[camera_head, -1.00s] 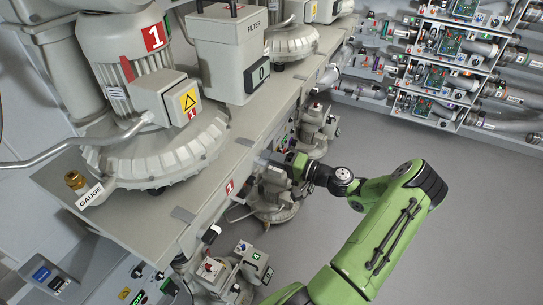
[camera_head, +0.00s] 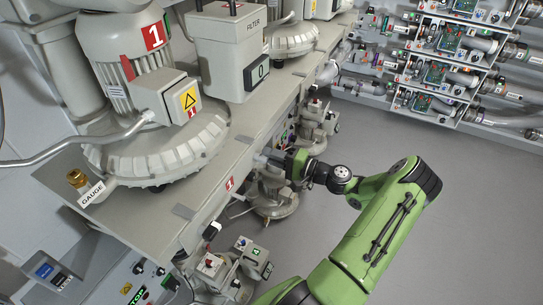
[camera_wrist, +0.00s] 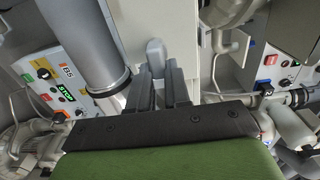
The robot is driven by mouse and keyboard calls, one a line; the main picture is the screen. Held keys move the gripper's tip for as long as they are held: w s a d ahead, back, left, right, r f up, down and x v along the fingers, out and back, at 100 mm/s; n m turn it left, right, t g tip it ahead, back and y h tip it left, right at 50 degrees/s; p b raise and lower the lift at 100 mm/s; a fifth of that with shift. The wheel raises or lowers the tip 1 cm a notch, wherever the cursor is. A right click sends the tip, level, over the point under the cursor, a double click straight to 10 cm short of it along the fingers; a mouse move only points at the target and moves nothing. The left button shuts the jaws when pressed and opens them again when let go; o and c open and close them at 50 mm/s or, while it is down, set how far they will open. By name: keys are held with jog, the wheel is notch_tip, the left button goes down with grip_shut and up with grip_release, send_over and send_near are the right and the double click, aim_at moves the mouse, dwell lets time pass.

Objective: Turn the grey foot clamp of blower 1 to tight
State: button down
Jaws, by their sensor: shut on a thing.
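The grey foot clamp shows in the wrist view as a rounded grey lever (camera_wrist: 155,52), standing roughly upright against a pale panel. My gripper (camera_wrist: 160,78) has its two dark fingers closed on the lever, with its rounded top showing beyond them. In the head view my gripper (camera_head: 267,160) is at the front edge of the bench, right of the red label 1 (camera_head: 230,184). The clamp is too small there to make out clearly. Blower 1 (camera_head: 155,140) stands on the bench at left, with a red 1 on its motor.
A wide grey tube (camera_wrist: 85,45) runs close left of my fingers. Control boxes with buttons flank them, one marked B5 (camera_wrist: 50,80) and one at right (camera_wrist: 270,70). Small pumps (camera_head: 235,270) stand below the bench. The floor (camera_head: 460,220) at right is clear.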

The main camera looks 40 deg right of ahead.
jog(key=c, duration=1.1)
grip_release()
jog(key=shift+s, duration=0.1)
jog(key=b+v, duration=0.2)
jog(key=v, duration=1.3)
jog(key=shift+s+d+b, duration=0.1)
jog(key=shift+s+b, duration=0.2)
